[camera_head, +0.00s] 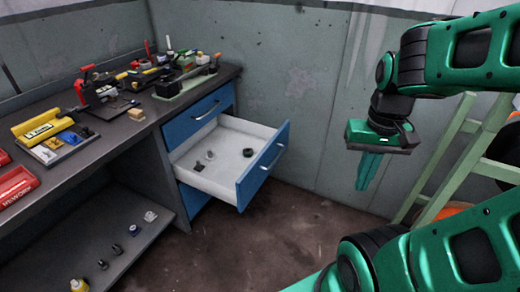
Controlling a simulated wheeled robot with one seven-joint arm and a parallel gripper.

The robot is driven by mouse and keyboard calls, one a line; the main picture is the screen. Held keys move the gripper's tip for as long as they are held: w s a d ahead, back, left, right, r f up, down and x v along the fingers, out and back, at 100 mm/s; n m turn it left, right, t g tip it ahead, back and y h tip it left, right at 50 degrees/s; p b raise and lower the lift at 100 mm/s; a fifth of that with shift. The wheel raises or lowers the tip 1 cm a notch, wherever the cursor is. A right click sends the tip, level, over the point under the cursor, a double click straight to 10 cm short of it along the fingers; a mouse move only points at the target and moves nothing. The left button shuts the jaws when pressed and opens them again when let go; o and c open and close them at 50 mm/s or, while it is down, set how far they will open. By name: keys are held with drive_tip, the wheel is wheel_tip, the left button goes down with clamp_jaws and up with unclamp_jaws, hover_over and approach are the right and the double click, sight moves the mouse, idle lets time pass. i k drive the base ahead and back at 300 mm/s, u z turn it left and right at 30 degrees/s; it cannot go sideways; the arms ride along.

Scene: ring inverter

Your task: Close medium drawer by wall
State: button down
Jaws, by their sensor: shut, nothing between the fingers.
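The medium drawer (262,166) has a blue front with a metal handle and a white inside, and it stands pulled well out of the bench's drawer unit near the wall. A few small dark items lie in it. A closed blue drawer (200,113) is above it, and part of another blue front (192,200) shows below it. My gripper (366,186) is green, points down and is shut and empty. It hangs to the right of the drawer front, clearly apart from it in the picture.
The dark workbench (117,128) carries tools and a yellow box (38,127). A lower shelf (75,235) holds small parts. A pale green ladder-like frame (450,160) stands at right. The grey wall (300,85) is behind. Floor (275,235) before the drawer looks clear.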

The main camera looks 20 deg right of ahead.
sight(233, 178)
drive_tip(key=u, duration=0.05)
drive_tip(key=i, duration=1)
drive_tip(key=z, duration=0.05)
